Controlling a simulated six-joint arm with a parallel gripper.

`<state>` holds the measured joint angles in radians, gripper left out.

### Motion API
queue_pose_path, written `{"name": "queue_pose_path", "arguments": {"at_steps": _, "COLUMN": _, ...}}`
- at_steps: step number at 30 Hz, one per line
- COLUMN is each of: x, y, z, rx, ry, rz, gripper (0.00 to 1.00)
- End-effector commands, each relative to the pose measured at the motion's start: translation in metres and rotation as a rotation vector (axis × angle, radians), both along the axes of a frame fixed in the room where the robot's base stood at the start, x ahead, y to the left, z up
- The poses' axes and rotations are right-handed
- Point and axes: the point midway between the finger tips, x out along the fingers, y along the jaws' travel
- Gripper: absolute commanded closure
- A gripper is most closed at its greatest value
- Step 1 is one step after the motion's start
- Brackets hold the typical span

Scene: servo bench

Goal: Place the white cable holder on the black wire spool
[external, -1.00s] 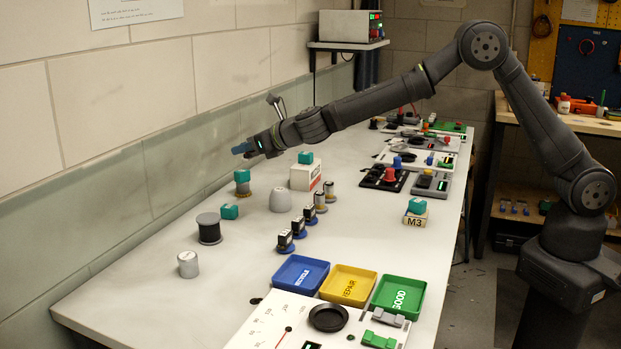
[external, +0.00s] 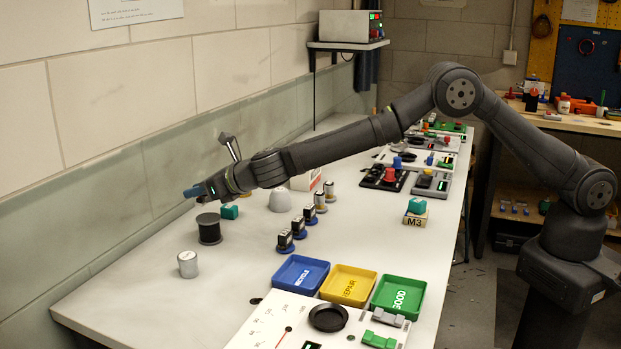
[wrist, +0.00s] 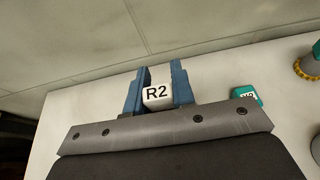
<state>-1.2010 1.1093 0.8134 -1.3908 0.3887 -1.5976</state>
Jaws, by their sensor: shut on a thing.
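The white cable holder (wrist: 157,97), a small block marked R2, sits between the blue fingers of my gripper (wrist: 159,84) in the wrist view. My gripper is shut on it. In the external view my gripper (external: 190,192) is in the air, above and slightly left of the black wire spool (external: 209,231). The spool stands upright on the bench, with a dark flat top. The held holder cannot be made out in the external view. The spool does not show in the wrist view.
A teal block (external: 229,211) lies right of the spool, and a silver cylinder (external: 188,264) stands in front of it. A light grey cup (external: 280,200) and several dark stamp-like pieces (external: 285,241) stand farther right. The wall is close on the left. The front left bench is clear.

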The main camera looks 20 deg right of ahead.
Motion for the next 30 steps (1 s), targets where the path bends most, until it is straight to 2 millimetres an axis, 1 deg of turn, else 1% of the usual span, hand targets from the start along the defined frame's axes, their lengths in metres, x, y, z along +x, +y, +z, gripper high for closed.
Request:
{"name": "queue_pose_path", "arguments": {"at_steps": 2, "x": -0.001, "y": 0.001, "z": -0.007, "rx": -0.002, "ry": -0.001, "rz": 0.0, "gripper": 1.0}}
{"name": "queue_pose_path", "arguments": {"at_steps": 6, "x": 0.0, "y": 0.001, "z": -0.029, "rx": -0.002, "ry": -0.001, "rz": 0.0, "gripper": 1.0}}
{"name": "queue_pose_path", "arguments": {"at_steps": 9, "x": 0.0, "y": 0.001, "z": -0.038, "rx": -0.001, "ry": 0.0, "rz": 0.0, "gripper": 1.0}}
{"name": "queue_pose_path", "arguments": {"at_steps": 21, "x": 0.0, "y": 0.0, "z": -0.043, "rx": -0.001, "ry": -0.001, "rz": 0.0, "gripper": 1.0}}
{"name": "queue_pose_path", "arguments": {"at_steps": 22, "x": 0.0, "y": 0.0, "z": -0.044, "rx": 0.0, "ry": 0.0, "rz": 0.0, "gripper": 0.75}}
{"name": "queue_pose_path", "arguments": {"at_steps": 25, "x": 0.0, "y": 0.0, "z": -0.043, "rx": 0.0, "ry": 0.0, "rz": 0.0, "gripper": 0.55}}
{"name": "queue_pose_path", "arguments": {"at_steps": 30, "x": 0.0, "y": 0.0, "z": -0.043, "rx": 0.0, "ry": 0.0, "rz": 0.0, "gripper": 0.55}}
